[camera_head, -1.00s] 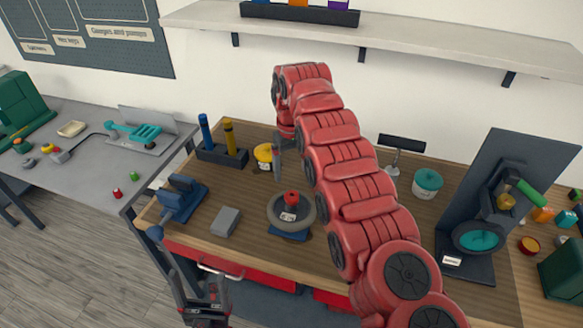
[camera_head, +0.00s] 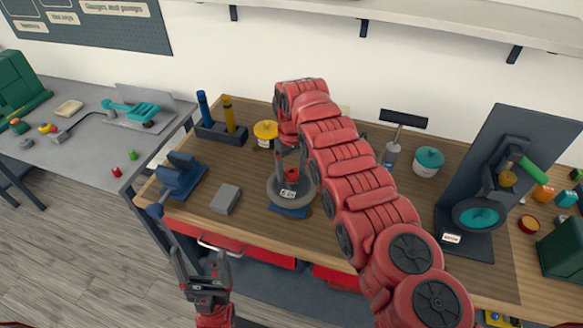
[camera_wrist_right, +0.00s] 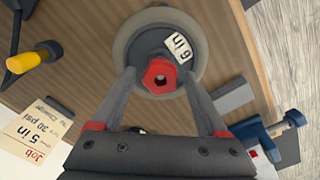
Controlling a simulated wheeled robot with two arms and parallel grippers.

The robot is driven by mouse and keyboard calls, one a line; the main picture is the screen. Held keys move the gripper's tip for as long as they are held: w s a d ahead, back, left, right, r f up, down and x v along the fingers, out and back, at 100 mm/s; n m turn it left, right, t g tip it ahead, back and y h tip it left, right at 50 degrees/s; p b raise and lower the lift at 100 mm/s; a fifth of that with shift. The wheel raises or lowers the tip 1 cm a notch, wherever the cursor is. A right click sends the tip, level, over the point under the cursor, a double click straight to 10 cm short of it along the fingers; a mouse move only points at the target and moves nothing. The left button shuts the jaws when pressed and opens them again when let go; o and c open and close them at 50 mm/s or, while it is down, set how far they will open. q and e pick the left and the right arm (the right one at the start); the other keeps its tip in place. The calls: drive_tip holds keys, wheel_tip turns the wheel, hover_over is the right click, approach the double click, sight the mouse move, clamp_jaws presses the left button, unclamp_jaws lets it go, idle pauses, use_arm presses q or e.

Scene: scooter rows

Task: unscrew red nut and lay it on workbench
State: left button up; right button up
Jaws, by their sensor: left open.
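The red nut (camera_head: 291,175) sits at the hub of a grey wheel (camera_head: 277,196), which lies on a blue stand on the wooden workbench (camera_head: 252,228). My right gripper (camera_head: 289,158) points down over the hub. In the right wrist view the hexagonal nut (camera_wrist_right: 160,76) lies between the open fingertips of this gripper (camera_wrist_right: 160,74), with a gap on each side. A tag reading "6 in" lies beside it on the wheel. My left gripper (camera_head: 202,268) is open and empty, in front of the bench's front edge.
A grey block (camera_head: 226,198) and a blue vise (camera_head: 181,178) stand left of the wheel. A tool holder (camera_head: 221,133) and a yellow-topped container (camera_head: 265,131) are behind. A teal-lidded pot (camera_head: 428,161) and a dark stand (camera_head: 478,215) are right. Bare bench surrounds the block.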

clamp_jaws()
drive_tip(key=shift+f+n+b, duration=0.15)
drive_tip(key=shift+n+b, duration=0.25)
drive_tip(key=shift+b, duration=0.05)
drive_tip(key=shift+n+b, duration=1)
drive_tip(key=shift+b, duration=0.05)
drive_tip(key=shift+n+b, duration=0.65)
drive_tip(key=shift+n, duration=0.35)
drive_tip(key=n, duration=0.9)
drive_tip(key=shift+r, duration=0.2)
drive_tip(key=n, duration=0.8)
